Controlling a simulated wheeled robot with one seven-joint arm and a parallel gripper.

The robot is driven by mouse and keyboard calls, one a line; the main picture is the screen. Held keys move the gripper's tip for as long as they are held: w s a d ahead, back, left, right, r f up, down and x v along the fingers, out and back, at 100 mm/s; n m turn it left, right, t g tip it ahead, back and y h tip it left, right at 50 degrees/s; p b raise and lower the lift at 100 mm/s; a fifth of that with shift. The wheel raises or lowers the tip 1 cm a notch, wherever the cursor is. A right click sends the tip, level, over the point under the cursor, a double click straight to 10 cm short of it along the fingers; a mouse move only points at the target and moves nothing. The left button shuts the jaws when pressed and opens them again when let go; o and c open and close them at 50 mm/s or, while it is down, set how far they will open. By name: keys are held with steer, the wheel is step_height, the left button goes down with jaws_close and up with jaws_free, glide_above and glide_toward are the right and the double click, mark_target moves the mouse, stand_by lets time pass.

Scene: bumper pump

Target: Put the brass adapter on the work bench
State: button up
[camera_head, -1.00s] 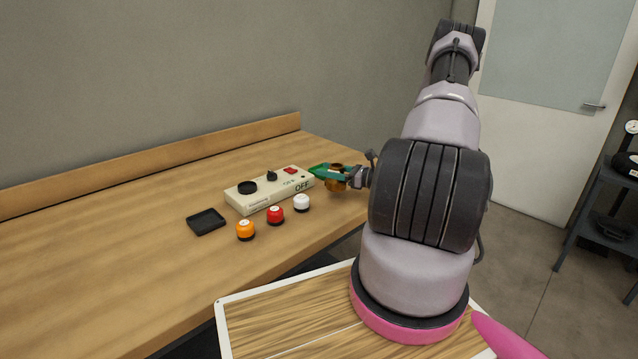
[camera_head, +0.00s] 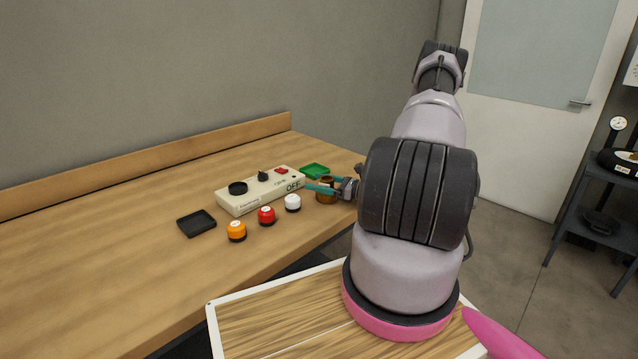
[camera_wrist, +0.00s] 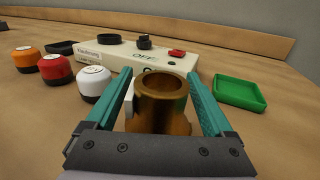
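The brass adapter (camera_head: 326,195) stands upright on the wooden work bench (camera_head: 100,265), near its right end. In the wrist view the adapter (camera_wrist: 160,104) is a brown-gold hollow cylinder with a wider foot, between my two teal fingers. My gripper (camera_wrist: 160,76) is open around it, with a gap showing on each side. In the head view my gripper (camera_head: 323,186) is low over the bench at the adapter, and its fingers partly cover it.
A cream control box (camera_head: 262,190) marked OFF lies left of the adapter. A green tray (camera_head: 315,171) sits behind it. White (camera_head: 293,203), red (camera_head: 266,215) and orange (camera_head: 237,231) knobs stand in front of the box. A black tray (camera_head: 197,222) lies left. The bench's left part is clear.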

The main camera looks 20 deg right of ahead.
steer(key=shift+s+d+r, duration=0.1)
steer(key=shift+r, duration=0.05)
steer(key=v, duration=1.1)
steer(key=shift+s+d, duration=0.2)
steer(key=shift+d, duration=0.1)
steer(key=s+a+r+n+g+h, duration=0.1)
steer(key=s+a+r+n+g, duration=0.1)
steer(key=a+r+n+g, duration=0.7)
steer(key=s+a+r+n+g+h, duration=0.1)
steer(key=s+a+r+n+g, duration=0.15)
steer(key=a+r+n, duration=0.75)
steer(key=s+a+r+n+t+h, duration=0.1)
steer(key=s+r+n+t+h, duration=0.1)
steer(key=s+r+h, duration=0.2)
steer(key=s+a+r+n+t+h, duration=0.2)
steer(key=s+r, duration=0.8)
steer(key=r, duration=0.7)
steer(key=shift+a+r+t+h, duration=0.25)
steer(key=shift+t+h, duration=0.4)
steer(key=shift+h, duration=0.35)
